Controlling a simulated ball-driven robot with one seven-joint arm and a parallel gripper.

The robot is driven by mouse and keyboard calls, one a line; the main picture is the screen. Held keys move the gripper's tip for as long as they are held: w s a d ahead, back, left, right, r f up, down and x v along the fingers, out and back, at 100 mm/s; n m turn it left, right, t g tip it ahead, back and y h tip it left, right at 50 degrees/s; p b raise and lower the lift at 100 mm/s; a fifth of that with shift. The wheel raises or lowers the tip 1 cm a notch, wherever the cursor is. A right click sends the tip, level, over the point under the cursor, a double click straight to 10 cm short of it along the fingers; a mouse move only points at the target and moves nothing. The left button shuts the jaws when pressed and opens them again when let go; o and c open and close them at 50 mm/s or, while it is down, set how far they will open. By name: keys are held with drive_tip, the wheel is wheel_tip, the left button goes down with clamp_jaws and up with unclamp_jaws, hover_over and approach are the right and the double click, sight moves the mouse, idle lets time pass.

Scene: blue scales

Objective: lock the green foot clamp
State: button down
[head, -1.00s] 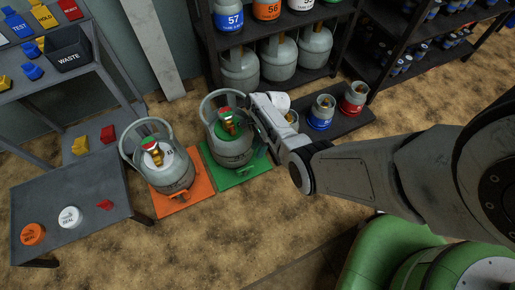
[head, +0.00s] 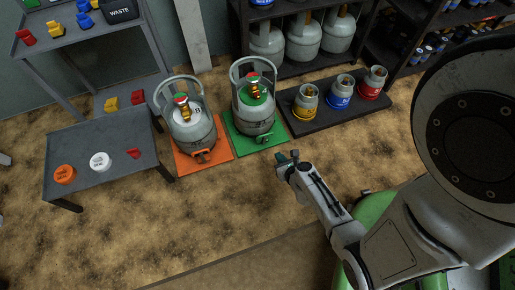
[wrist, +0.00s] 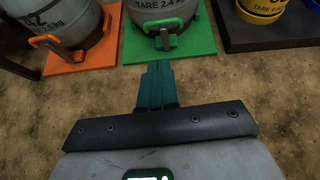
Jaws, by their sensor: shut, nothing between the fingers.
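The green foot clamp (head: 266,138) sits at the front edge of a green plate (head: 240,137), at the foot of a grey gas cylinder (head: 253,106). In the wrist view its green handle (wrist: 161,26) shows near the top centre, in front of the cylinder. I cannot tell how far its lever is turned. My gripper (head: 287,157) is in front of and to the right of the clamp, apart from it. Its teal fingers (wrist: 157,72) are shut and empty, pointing toward the green plate.
An orange plate (head: 218,160) with another cylinder (head: 193,129) and an orange clamp (head: 203,156) stands just left. A dark platform (head: 301,128) with small yellow, blue and red cylinders lies to the right. A low grey table (head: 115,180) stands at left. The floor in front is clear.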

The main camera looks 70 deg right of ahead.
drive_tip(key=b, duration=0.4)
approach(266, 135)
drive_tip(key=a+f+x, duration=0.1)
drive_tip(key=x, duration=0.5)
drive_tip(key=shift+w+d+m, duration=0.1)
drive_tip(key=shift+d+m, duration=0.2)
drive_tip(key=shift+d, duration=0.25)
drive_tip(key=shift+w+d+r, duration=0.25)
drive_tip(key=shift+w+d, duration=0.05)
drive_tip(key=shift+w+d+r, duration=0.2)
drive_tip(key=shift+w+d, duration=0.4)
drive_tip(key=shift+d, duration=0.15)
